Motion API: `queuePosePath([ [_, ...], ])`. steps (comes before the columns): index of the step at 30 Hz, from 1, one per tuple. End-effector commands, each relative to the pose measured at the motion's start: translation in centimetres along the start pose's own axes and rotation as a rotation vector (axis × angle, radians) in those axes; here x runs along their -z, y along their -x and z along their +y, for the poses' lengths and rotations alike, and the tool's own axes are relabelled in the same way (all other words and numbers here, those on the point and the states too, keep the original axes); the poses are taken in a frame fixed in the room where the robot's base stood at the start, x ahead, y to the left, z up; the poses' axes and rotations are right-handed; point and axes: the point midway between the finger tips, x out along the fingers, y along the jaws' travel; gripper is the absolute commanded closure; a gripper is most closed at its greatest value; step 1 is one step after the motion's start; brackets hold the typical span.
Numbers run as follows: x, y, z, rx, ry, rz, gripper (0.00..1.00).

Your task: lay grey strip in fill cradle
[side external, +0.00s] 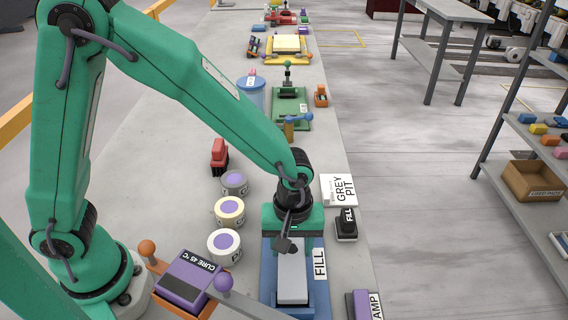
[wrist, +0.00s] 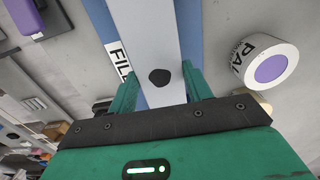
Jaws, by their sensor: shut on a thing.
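The grey strip (side external: 292,277) lies lengthwise along the blue fill cradle (side external: 320,301), with blue showing on both sides of it. My gripper (side external: 288,256) points down at the strip's far part, its green fingers on either side. In the wrist view the strip (wrist: 146,30) runs between the two fingers of my gripper (wrist: 160,88), which is shut on it. A dark round spot shows on its top face. The cradle (wrist: 190,32) shows behind the strip. I cannot tell whether the strip rests on the cradle floor or is slightly above it.
A purple CURE block (side external: 184,277) and round tubs (side external: 224,244) stand left of the cradle. A purple AMP block (side external: 361,304) sits near the slab's right edge.

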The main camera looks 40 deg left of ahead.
Motion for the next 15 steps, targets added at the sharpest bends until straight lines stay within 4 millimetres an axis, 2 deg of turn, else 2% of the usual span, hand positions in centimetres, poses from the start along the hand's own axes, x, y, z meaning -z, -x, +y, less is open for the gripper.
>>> queuePosePath([
  [6,0.0,-1.5,0.0,-0.002,0.0,0.0,0.87],
  [15,0.0,-1.6,0.1,-0.002,0.0,0.001,0.87],
])
